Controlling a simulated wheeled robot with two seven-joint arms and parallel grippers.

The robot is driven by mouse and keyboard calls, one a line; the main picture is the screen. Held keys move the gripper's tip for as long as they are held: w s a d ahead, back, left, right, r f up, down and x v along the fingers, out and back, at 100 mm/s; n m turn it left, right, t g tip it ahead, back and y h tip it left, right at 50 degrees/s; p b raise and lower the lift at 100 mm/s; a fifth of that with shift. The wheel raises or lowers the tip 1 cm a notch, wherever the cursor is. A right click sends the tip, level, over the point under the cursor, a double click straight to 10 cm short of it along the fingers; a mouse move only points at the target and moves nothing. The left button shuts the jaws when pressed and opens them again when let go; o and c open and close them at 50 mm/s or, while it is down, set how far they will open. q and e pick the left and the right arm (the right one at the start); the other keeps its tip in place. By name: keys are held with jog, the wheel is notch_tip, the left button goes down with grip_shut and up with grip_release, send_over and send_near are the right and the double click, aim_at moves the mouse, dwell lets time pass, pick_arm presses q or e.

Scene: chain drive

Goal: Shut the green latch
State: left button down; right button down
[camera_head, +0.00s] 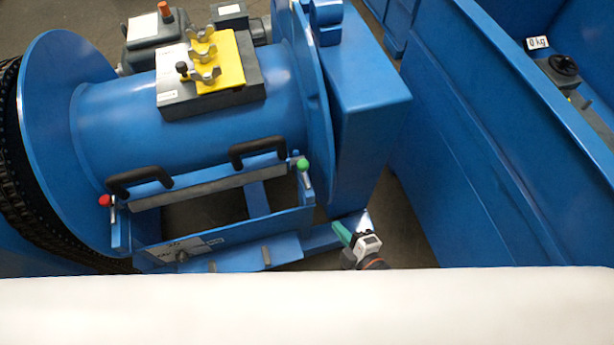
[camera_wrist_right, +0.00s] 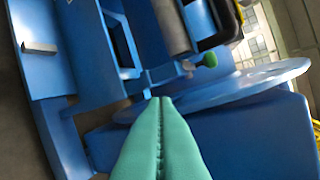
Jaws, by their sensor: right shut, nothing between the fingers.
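The green latch (camera_head: 303,167) is a small lever with a green ball knob on a metal stem, at the right end of the blue frame below the drum. In the right wrist view its knob (camera_wrist_right: 210,60) shows above and to the right of my fingertips, apart from them. My right gripper (camera_head: 345,236) has teal fingers and is below and to the right of the latch in the head view. Its fingers (camera_wrist_right: 161,100) are pressed together and empty. My left gripper is not in view.
A red-knobbed latch (camera_head: 105,201) sits at the frame's left end. Two black handles (camera_head: 257,150) stand along the cover's edge. The blue housing (camera_head: 360,100) rises behind my right gripper, and a large blue bin (camera_head: 500,130) stands to the right. Bare floor lies between.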

jog(key=a+r+n+t+y, duration=0.1)
jog(key=a+r+n+y, duration=0.1)
jog(key=r, duration=0.6)
jog(key=shift+a+r+n, duration=0.15)
jog(key=shift+a+n, duration=0.45)
jog(key=shift+n, duration=0.2)
jog(key=p, duration=0.1)
send_over(307, 186)
jog(key=s, duration=0.4)
jog(key=f, duration=0.2)
jog(key=w, duration=0.1)
jog(key=w+f, duration=0.1)
jog(key=w, duration=0.1)
jog(key=shift+w+a, duration=0.1)
jog(key=shift+w, duration=0.35)
